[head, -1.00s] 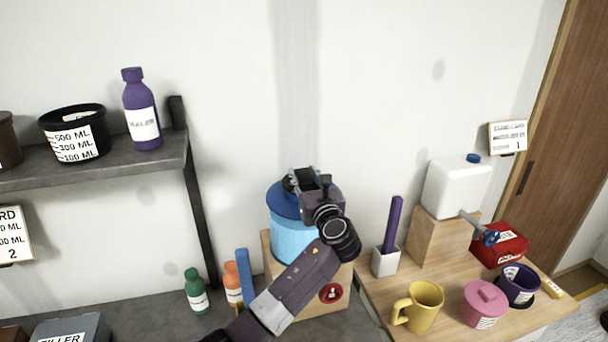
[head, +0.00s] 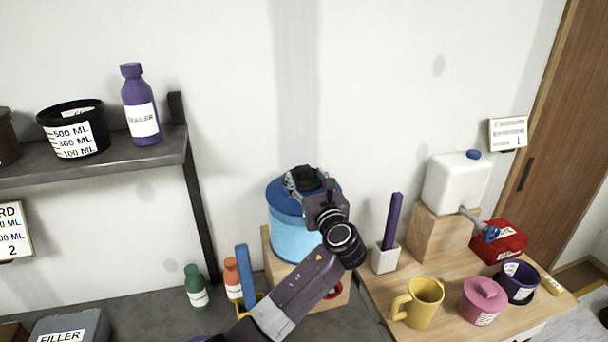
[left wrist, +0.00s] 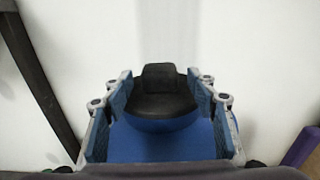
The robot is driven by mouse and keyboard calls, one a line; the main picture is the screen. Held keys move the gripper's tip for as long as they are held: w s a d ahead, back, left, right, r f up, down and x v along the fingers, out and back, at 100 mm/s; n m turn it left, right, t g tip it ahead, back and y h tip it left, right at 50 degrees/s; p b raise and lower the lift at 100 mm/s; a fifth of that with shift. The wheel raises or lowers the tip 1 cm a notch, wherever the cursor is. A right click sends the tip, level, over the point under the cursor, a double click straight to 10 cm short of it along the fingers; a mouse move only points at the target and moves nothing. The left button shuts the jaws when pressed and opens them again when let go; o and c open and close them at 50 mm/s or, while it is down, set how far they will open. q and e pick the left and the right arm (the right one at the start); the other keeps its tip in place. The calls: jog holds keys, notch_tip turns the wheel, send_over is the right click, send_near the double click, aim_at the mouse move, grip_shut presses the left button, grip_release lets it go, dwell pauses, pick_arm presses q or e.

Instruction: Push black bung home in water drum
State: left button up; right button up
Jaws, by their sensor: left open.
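The water drum (head: 291,236) is light blue with a darker blue lid and stands on a wooden block by the wall. In the left wrist view its blue top (left wrist: 160,143) fills the lower middle. The black bung (left wrist: 160,92), with a raised block-like grip, sits at that top. How deep it sits cannot be told. My left gripper (head: 305,181) is over the drum's top. In the left wrist view its open blue-padded fingers (left wrist: 160,105) stand on both sides of the bung, with no clear contact. My right gripper is not in view.
A shelf (head: 110,164) with a purple bottle (head: 140,108) and black tub juts out at left. Green (head: 195,288) and orange bottles stand left of the drum. A side table at right holds a white canister (head: 455,186), yellow mug (head: 418,303) and several pots.

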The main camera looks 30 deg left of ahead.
pick_arm(q)
jog(key=v, duration=0.9)
jog(key=shift+s+d, duration=0.25)
